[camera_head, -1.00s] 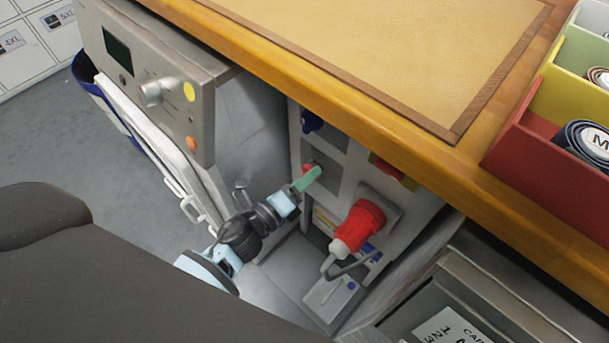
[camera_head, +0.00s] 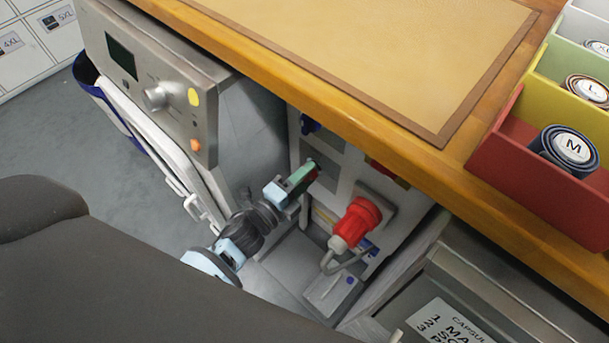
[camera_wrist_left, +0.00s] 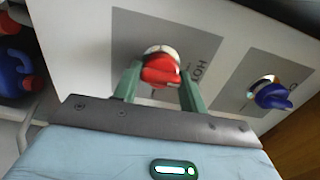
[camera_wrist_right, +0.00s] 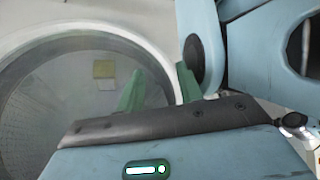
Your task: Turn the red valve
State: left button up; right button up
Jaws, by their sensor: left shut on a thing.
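The red valve (camera_wrist_left: 160,69) is a small red handle on a grey plate marked "HOT" in the left wrist view. In the head view only a bit of its red (camera_head: 313,175) shows past my fingers. My left gripper (camera_wrist_left: 160,82) has its green fingers on either side of the red handle, shut on it. In the head view my left gripper (camera_head: 300,178) reaches to the panel under the counter.
A blue valve (camera_wrist_left: 272,94) sits on the neighbouring plate, also seen in the head view (camera_head: 310,124). A large red plug (camera_head: 357,220) with a grey cable juts out right of my left gripper. The wooden counter (camera_head: 300,90) overhangs the panel. A grey machine (camera_head: 205,90) stands left.

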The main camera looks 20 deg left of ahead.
pick_arm(q)
jog(key=o, duration=1)
jog(key=v, duration=0.7)
jog(key=shift+s+a+r+p, duration=0.1)
jog(key=shift+s+a+p, duration=0.05)
jog(key=shift+s+p, duration=0.25)
jog(key=shift+w, duration=0.1)
